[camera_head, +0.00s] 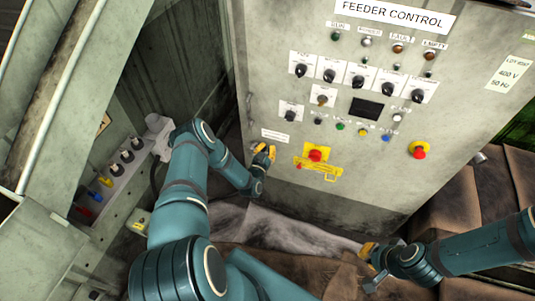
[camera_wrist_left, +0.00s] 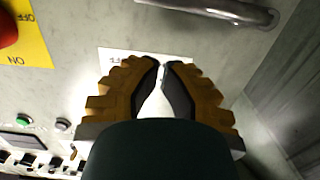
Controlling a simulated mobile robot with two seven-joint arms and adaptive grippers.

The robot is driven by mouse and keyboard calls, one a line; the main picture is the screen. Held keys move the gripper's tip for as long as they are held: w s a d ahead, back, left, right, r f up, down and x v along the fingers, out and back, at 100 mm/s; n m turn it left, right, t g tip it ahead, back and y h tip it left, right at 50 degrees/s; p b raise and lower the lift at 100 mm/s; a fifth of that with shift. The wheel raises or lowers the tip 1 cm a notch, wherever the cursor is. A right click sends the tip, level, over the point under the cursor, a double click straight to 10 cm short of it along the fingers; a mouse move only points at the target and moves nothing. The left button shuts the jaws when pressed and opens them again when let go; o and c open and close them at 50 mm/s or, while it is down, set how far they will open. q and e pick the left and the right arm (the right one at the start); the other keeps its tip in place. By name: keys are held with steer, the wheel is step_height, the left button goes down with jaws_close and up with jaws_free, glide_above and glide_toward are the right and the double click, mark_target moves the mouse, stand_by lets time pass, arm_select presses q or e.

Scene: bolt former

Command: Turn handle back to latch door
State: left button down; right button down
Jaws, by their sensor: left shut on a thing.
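The feeder control cabinet (camera_head: 300,190) stands upright with its front towards me. My left gripper (camera_head: 264,152) is at the lower left of that front, left of the red button, and hides what lies behind it. In the left wrist view, its fingertips (camera_wrist_left: 162,66) are closed together in front of a white label (camera_wrist_left: 118,54). What they grip is too small to make out. A silver handle (camera_wrist_left: 235,10) on the panel shows beyond the fingertips, apart from them in the picture.
A red button on a yellow plate (camera_head: 316,155) sits just right of the left gripper, and another red button (camera_head: 419,152) is further right. Knobs (camera_head: 330,76) and lamps fill the upper panel. A grey box with coloured switches (camera_head: 105,181) stands at the left.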

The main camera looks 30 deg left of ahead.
arm_select(q)
steer(key=shift+w+f, duration=0.15)
steer(key=shift+f, duration=1.5)
arm_select(e)
steer(key=shift+f, duration=0.4)
